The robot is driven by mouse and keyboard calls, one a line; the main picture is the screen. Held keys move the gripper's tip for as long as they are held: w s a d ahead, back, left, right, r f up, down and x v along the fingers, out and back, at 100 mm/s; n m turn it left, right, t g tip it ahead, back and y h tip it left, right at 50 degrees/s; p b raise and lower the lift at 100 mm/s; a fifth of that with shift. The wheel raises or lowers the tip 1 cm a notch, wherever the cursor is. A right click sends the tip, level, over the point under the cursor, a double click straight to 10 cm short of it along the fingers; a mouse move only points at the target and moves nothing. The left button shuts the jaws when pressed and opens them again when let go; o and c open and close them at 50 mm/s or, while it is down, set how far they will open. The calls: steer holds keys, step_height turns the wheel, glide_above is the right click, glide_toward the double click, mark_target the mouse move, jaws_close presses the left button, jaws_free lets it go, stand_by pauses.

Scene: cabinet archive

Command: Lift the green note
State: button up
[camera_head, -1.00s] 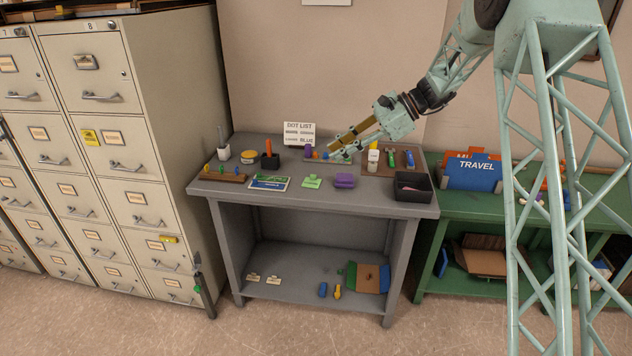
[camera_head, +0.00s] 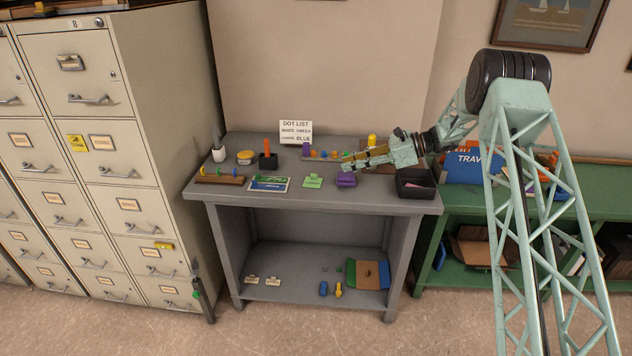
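The green note (camera_head: 313,181) is a small light-green piece with a raised part at its top edge. It lies on the grey table (camera_head: 300,200), near the middle of the top. My gripper (camera_head: 347,163) reaches in from the right, its fingers pointing left, above the table and to the upper right of the note. The two fingers look spread apart, with nothing seen between them. The gripper is apart from the note, which is in full view. A purple block (camera_head: 346,180) lies just right of the note, below the fingertips.
A blue-green booklet (camera_head: 269,184) lies left of the note. Behind stand an orange marker in a black holder (camera_head: 268,162), a sign (camera_head: 296,132) and a row of small coloured pieces (camera_head: 325,154). A black tray (camera_head: 415,183) sits at right. The table's front strip is clear.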

steer(key=shift+w+d+f, duration=0.15)
steer(key=shift+w+f, duration=0.2)
steer(key=shift+f, duration=0.1)
steer(key=b, duration=0.1)
glide_toward(317, 179)
steer(key=shift+w+a+r, duration=0.1)
steer(key=shift+a+r, duration=0.1)
steer(key=shift+a, duration=0.5)
steer(key=shift+w+a+r, duration=0.1)
steer(key=shift+a+r, duration=0.1)
steer(key=shift+a, duration=0.55)
steer(key=shift+w+a+r, duration=0.15)
steer(key=shift+a+r, duration=0.05)
steer(key=shift+a, duration=0.5)
steer(key=shift+f+b+x, duration=0.15)
steer(key=shift+b+x, duration=0.25)
steer(key=shift+x, duration=0.5)
steer(key=shift+f+b+x, duration=0.15)
steer(key=shift+b+x, duration=0.2)
steer(key=shift+x, duration=0.55)
steer(key=shift+w+a+f, duration=0.1)
steer(key=shift+a+f, duration=0.15)
steer(key=shift+a, duration=0.45)
